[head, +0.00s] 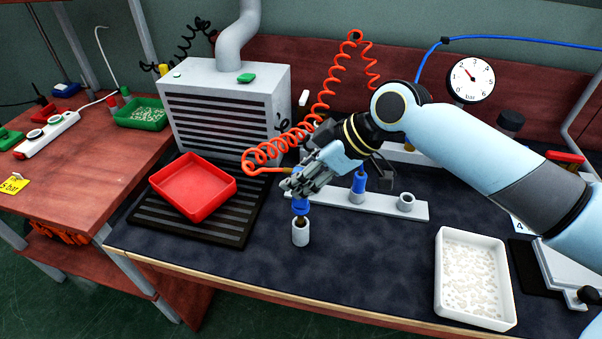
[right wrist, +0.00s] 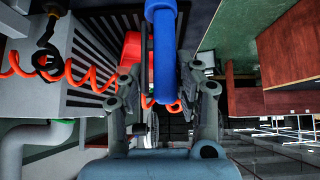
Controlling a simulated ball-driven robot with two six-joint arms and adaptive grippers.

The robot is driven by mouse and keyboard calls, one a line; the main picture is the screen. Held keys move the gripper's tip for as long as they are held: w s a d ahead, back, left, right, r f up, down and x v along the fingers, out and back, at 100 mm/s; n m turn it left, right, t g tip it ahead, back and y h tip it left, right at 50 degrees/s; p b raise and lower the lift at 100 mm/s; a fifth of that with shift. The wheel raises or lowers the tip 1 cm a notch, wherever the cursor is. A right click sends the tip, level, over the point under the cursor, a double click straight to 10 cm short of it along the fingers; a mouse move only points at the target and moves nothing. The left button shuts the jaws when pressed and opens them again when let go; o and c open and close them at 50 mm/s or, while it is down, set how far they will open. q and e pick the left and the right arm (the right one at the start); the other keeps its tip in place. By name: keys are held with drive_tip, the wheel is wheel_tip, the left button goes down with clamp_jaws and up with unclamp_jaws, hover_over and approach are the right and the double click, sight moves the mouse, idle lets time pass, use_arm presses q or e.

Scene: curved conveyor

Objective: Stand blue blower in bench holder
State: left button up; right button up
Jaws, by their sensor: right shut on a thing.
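The blue blower (head: 301,207) is held upright, nozzle down, in my right gripper (head: 299,188). Its dark nozzle is at the mouth of a grey cup-shaped holder (head: 300,235) on the bench mat; I cannot tell how far in it is. In the right wrist view the blue body (right wrist: 161,50) shows between the two fingers (right wrist: 160,88), which are shut on it. An orange coiled hose (head: 283,148) runs to the gripper and ends close beside it. My left gripper is not in view.
A white rail (head: 385,208) behind holds another blue tool (head: 358,184) and an empty cup (head: 406,202). A red tray (head: 195,186) lies left on a black grille. A white tray of pale pieces (head: 470,311) stands front right. The mat's front middle is clear.

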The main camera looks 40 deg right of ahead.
drive_tip(key=shift+f+b, duration=1.6)
drive_tip(key=shift+f, duration=0.75)
drive_tip(key=o, duration=0.9)
drive_tip(key=shift+o, duration=0.2)
drive_tip(key=v, duration=1.2)
